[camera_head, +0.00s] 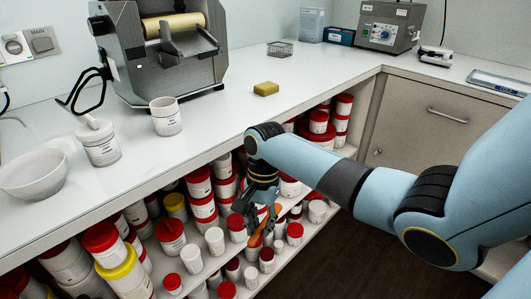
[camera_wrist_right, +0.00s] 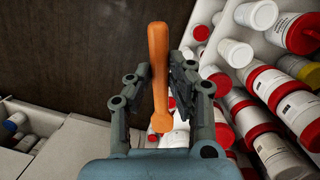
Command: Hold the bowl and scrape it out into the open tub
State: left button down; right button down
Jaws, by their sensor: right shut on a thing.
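A white bowl (camera_head: 33,178) stands upright on the counter at the far left; I cannot see what is in it. A white labelled tub (camera_head: 166,122) stands further back, and its top looks open. My right gripper (camera_head: 258,208) hangs in front of the counter's edge, below the counter top and well to the right of the bowl. It is shut on an orange spatula (camera_head: 264,226), which also shows between the fingers in the right wrist view (camera_wrist_right: 159,70). My left gripper is not in view.
Another white jar (camera_head: 101,148) stands between bowl and tub, with a pale piece on top. A grey roller mill (camera_head: 165,55) and a yellow sponge (camera_head: 266,88) are behind. Shelves of red-lidded tubs (camera_head: 203,205) lie under the counter. The counter right of the tub is mostly clear.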

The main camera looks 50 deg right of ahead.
jog(key=s+a+r+y, duration=0.2)
jog(key=s+a, duration=0.2)
jog(key=w+a+r+m+y, duration=0.1)
jog(key=w+a+r+m, duration=0.15)
jog(key=r, duration=0.25)
jog(key=w+a+r+m+t+y, duration=0.1)
jog(key=a+r, duration=0.2)
jog(key=r, duration=0.1)
jog(key=w+a+r+m+y, duration=0.1)
jog(key=a+r, duration=0.1)
jog(key=r, duration=0.3)
jog(key=w+a+r+m+t+y, duration=0.1)
jog(key=w+a+r+m+t, duration=0.15)
jog(key=w+r, duration=0.65)
jog(key=w+a+r+m+t+y, duration=0.2)
jog(key=w+a+r+t, duration=0.15)
jog(key=r, duration=0.95)
jog(key=w+a+r+m+t+y, duration=0.1)
jog(key=w+a+r+m+t, duration=0.2)
jog(key=w+r, duration=0.6)
jog(key=a+f+n+g+y, duration=0.35)
jog(key=a+f, duration=0.35)
jog(key=a, duration=0.5)
notch_tip(320, 180, down, 8)
jog(key=shift+w, duration=0.2)
jog(key=shift+f, duration=0.1)
